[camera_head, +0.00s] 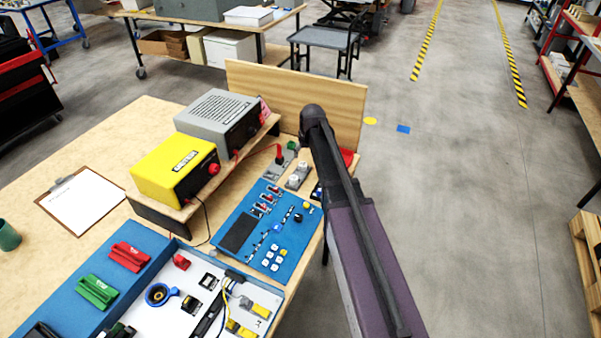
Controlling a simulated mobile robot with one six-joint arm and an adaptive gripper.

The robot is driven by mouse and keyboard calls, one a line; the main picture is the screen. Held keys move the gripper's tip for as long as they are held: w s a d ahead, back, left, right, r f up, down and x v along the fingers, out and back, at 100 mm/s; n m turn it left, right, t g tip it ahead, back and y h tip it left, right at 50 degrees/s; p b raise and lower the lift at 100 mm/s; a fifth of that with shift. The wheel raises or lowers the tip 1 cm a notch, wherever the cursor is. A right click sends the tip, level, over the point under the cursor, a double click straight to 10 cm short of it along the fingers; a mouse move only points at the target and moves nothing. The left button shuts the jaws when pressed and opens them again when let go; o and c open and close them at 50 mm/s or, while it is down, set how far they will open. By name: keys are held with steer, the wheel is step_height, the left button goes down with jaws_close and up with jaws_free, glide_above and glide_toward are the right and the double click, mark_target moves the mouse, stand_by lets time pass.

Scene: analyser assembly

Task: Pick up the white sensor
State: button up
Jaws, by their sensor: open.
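Several small white pieces show, and I cannot tell for sure which is the white sensor. A small block with white tops (297,176) stands at the table's back right, beside my arm. Several small white cubes (276,256) sit on the front part of the blue panel (246,212). My arm reaches up from the bottom right to a dark joint near the wooden back board. My gripper does not show; the end of the arm is out of sight.
A yellow box (172,168) and a grey box (217,122) stand on a wooden shelf. An open blue case (143,287) with parts lies at the front. A clipboard (82,203) and a green cup (8,236) are at the left.

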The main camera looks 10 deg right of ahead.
mark_target(303, 164)
steer(key=shift+b+x, duration=0.55)
steer(key=shift+x, duration=0.3)
steer(key=shift+f, duration=0.1)
steer(key=shift+b+x, duration=2.5)
steer(key=shift+b, duration=0.05)
steer(key=shift+a, duration=0.15)
steer(key=c, duration=1)
